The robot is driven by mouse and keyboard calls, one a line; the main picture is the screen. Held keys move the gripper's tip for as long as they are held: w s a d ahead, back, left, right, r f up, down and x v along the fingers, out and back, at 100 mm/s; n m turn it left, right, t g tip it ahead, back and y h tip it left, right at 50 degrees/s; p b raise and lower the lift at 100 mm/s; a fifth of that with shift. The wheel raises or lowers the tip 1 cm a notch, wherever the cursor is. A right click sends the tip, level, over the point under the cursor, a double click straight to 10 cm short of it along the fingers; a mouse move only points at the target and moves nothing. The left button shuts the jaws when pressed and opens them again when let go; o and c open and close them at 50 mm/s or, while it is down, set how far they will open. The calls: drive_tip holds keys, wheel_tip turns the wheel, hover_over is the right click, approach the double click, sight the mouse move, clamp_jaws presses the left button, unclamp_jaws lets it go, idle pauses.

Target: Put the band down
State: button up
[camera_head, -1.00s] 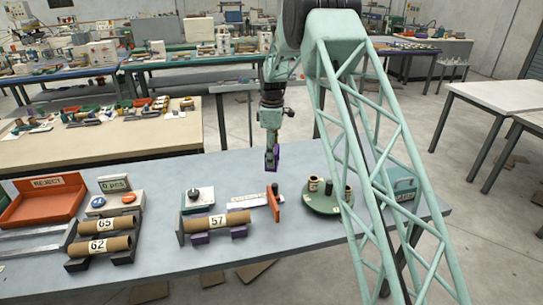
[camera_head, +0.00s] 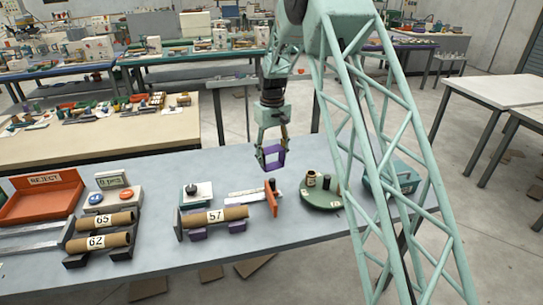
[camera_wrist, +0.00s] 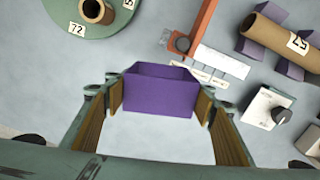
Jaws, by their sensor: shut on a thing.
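A purple square band (camera_head: 271,158) is held between the fingers of my gripper (camera_head: 270,156), in the air above the far side of the grey-blue table. In the wrist view the band (camera_wrist: 158,97) shows as an open, hollow purple loop, and both fingers of my gripper (camera_wrist: 158,100) press on its left and right sides. A cardboard tube marked 57 (camera_head: 205,217) rests on purple supports on the table, left of and nearer than my gripper. It also shows at the upper right of the wrist view (camera_wrist: 278,33).
A green round plate (camera_head: 318,201) with small cylinders is to the right. A knob box (camera_head: 197,194), tubes 65 and 62 (camera_head: 100,241) and an orange REJECT tray (camera_head: 42,198) are left.

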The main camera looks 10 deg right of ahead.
drive_tip(key=shift+s+m, duration=0.35)
drive_tip(key=shift+m, duration=0.4)
drive_tip(key=shift+s+m, duration=0.35)
drive_tip(key=shift+m, duration=0.4)
drive_tip(key=shift+a, duration=0.15)
